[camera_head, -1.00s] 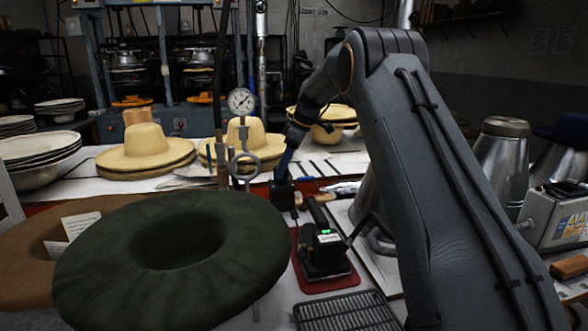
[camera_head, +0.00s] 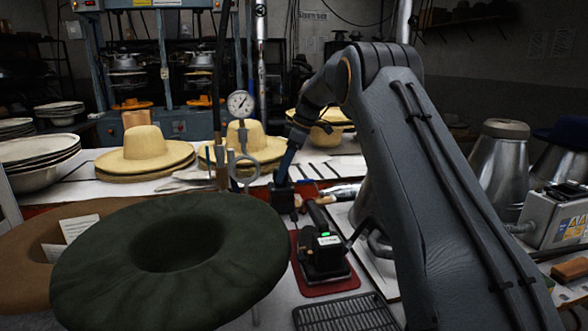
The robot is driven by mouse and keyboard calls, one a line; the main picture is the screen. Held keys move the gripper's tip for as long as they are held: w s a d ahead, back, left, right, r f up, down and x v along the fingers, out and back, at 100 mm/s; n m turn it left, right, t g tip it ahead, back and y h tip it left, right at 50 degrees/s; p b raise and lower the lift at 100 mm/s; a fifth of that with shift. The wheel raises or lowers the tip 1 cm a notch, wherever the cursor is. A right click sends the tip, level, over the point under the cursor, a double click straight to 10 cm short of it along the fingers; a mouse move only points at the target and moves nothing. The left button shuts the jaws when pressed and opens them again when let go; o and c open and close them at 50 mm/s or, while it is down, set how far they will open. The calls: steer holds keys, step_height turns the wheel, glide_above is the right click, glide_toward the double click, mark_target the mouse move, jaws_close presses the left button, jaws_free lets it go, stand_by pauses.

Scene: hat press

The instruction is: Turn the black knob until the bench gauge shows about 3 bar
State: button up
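The bench gauge (camera_head: 240,104) is a round white dial on a thin stand, in front of the straw hats. Its needle is too small to read. My gripper (camera_head: 284,199) is a dark block at the end of my arm, low over the bench, to the right of and below the gauge. Its fingers cannot be made out. No black knob can be picked out; it may be hidden at or behind my gripper. A grey ring (camera_head: 244,169) hangs below the gauge.
A dark green felt hat (camera_head: 100,255) fills the front left. A black iron (camera_head: 323,258) with a green light stands on a red mat (camera_head: 329,289) just in front of my gripper. A dark grate (camera_head: 345,314) lies nearer. Straw hats (camera_head: 146,147) stand behind.

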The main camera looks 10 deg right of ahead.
steer(key=shift+r, duration=0.1)
steer(key=v, duration=0.7)
steer(key=shift+d+r+b, duration=0.2)
steer(key=shift+r+b, duration=0.05)
steer(key=shift+b, duration=0.2)
